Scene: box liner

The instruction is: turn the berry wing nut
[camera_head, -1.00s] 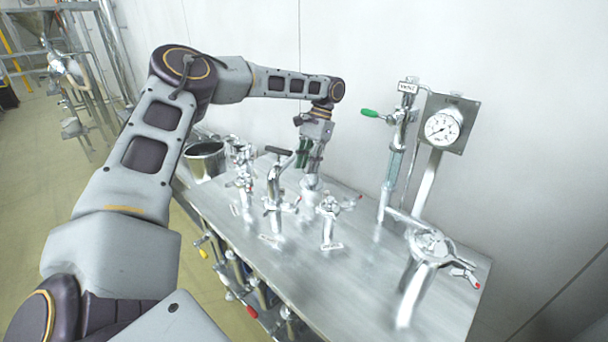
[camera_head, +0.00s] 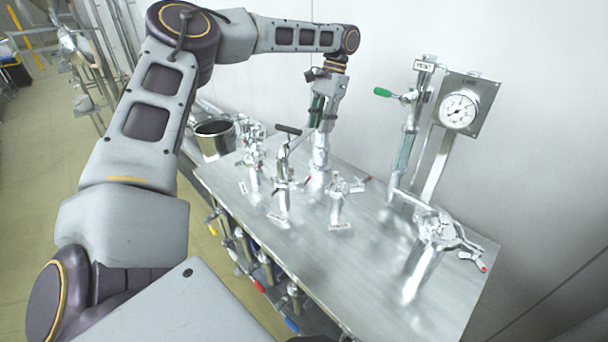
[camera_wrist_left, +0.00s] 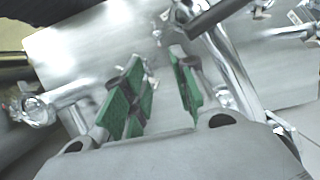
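My left gripper (camera_head: 320,118) points down over the far side of the steel bench, beside an upright fitting with a dark T-handle (camera_head: 288,130). In the left wrist view its green pads (camera_wrist_left: 160,95) stand apart with nothing seen between them. Fittings with clamps and small wing-shaped handles stand on the bench: one in the middle (camera_head: 338,188) with a red tip, and one at the front right (camera_head: 440,230) with a red-tipped handle (camera_head: 483,267). I cannot tell which carries the berry wing nut; the tags are too small to read. My right gripper is out of view.
A pressure gauge (camera_head: 458,110) and a green-handled valve post (camera_head: 408,130) stand at the back right. A steel pot (camera_head: 213,138) is at the far left end. The front middle of the bench top (camera_head: 350,270) is clear. A wall closes the back.

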